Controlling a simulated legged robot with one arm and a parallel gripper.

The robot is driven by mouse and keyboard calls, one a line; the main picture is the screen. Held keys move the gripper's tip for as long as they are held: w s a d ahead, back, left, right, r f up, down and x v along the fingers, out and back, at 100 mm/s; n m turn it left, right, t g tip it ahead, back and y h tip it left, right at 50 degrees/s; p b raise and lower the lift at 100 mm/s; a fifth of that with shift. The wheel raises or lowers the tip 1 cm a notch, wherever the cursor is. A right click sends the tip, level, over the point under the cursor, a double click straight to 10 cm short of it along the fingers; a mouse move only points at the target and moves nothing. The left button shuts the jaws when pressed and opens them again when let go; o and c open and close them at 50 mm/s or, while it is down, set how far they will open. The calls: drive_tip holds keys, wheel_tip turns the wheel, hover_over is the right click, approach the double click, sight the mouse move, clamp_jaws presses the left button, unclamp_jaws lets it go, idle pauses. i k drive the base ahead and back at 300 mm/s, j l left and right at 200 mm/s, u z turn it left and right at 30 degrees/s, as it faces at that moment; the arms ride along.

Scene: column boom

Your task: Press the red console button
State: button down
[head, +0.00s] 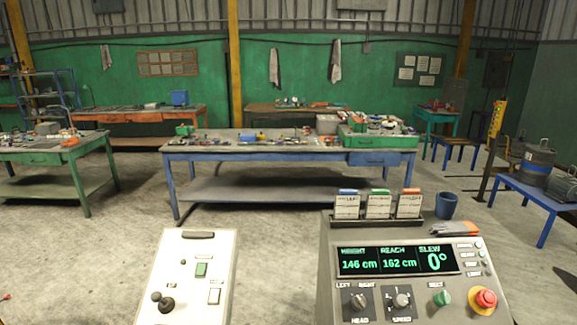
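The red console button (485,299) is a round mushroom-shaped knob in a yellow collar. It sits at the lower right corner of the grey console (408,263) in the near right foreground. A smaller green knob (442,298) is just to its left. Two dark knobs, marked HEAD (358,301) and SPEED (401,301), are further left. The console's display (397,261) reads height 146 cm, reach 162 cm, slew 0°. Nothing visible covers the red button. My gripper is not in view.
A pale panel (192,277) with a black joystick (166,304) and a green switch (201,270) stands left of the console. A blue workbench (270,151) is beyond; the floor between is clear.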

sight(488, 297)
drive_tip(key=k, duration=0.5)
drive_tip(key=k+z, duration=0.15)
drive_tip(key=z, duration=1.25)
drive_tip(key=i+l+z, duration=0.15)
drive_tip(key=i+z, duration=0.8)
drive_tip(key=z, duration=0.15)
drive_tip(key=i+u, duration=0.3)
drive_tip(key=i, duration=1.05)
drive_tip(key=i+j+u, duration=0.15)
drive_tip(key=i+u, duration=0.25)
drive_tip(key=i, duration=0.65)
drive_tip(key=i+l+u, duration=0.15)
drive_tip(key=i+u, duration=0.25)
drive_tip(key=i, duration=0.6)
drive_tip(key=i+u, duration=0.35)
drive_tip(key=i+l+u, duration=0.25)
drive_tip(key=u, duration=0.15)
drive_tip(key=i+l+u, duration=0.35)
drive_tip(key=i+u, duration=0.1)
drive_tip(key=u, duration=3.2)
